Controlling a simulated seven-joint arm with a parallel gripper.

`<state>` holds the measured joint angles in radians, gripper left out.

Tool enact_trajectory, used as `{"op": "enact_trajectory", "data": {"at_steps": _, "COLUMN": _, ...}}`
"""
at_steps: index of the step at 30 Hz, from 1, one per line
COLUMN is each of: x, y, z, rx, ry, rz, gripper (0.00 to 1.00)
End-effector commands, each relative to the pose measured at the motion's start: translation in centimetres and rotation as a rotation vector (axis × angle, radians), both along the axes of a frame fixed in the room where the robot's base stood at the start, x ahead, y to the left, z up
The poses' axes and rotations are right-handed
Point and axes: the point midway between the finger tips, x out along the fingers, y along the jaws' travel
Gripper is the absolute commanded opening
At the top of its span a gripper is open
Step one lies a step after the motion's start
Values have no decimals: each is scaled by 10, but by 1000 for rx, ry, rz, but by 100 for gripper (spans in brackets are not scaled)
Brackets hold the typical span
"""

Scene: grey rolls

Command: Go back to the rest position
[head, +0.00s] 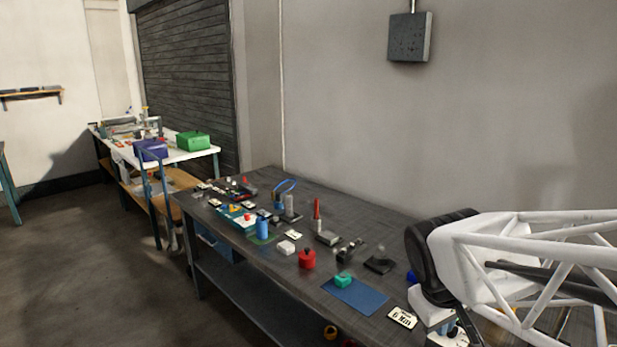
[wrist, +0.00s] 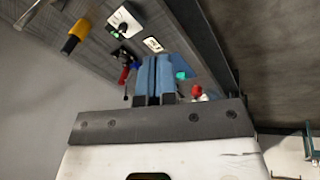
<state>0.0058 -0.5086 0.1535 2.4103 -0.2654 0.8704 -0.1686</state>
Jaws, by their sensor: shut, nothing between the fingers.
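My gripper (wrist: 156,62) shows in the wrist view with its two blue fingers side by side and touching. It is shut and empty, over the side of the dark workbench. In the head view my white arm reaches in from the right, over the near right end of the workbench (head: 378,225). The gripper's fingers are hard to make out there.
On the bench are a blue mat (head: 365,298) with a teal object (head: 343,281), a red container (head: 307,260), a blue cylinder (head: 263,228) and a white printed plate (head: 402,318) close to my arm. A second table (head: 205,151) stands at the back left. Open floor lies left.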

Motion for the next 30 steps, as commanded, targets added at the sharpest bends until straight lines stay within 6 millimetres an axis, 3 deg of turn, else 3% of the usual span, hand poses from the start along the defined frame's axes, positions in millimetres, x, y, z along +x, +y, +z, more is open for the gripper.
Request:
{"op": "enact_trajectory", "data": {"at_steps": 6, "x": -54, "y": 20, "z": 4, "rx": 164, "ry": -31, "rz": -188, "gripper": 0}}
{"op": "enact_trajectory", "data": {"at_steps": 12, "x": -78, "y": 31, "z": 3, "rx": 250, "ry": -38, "rz": -281, "gripper": 0}}
{"op": "enact_trajectory", "data": {"at_steps": 30, "x": -83, "y": 34, "z": 3, "rx": 268, "ry": -37, "rz": -301, "gripper": 0}}
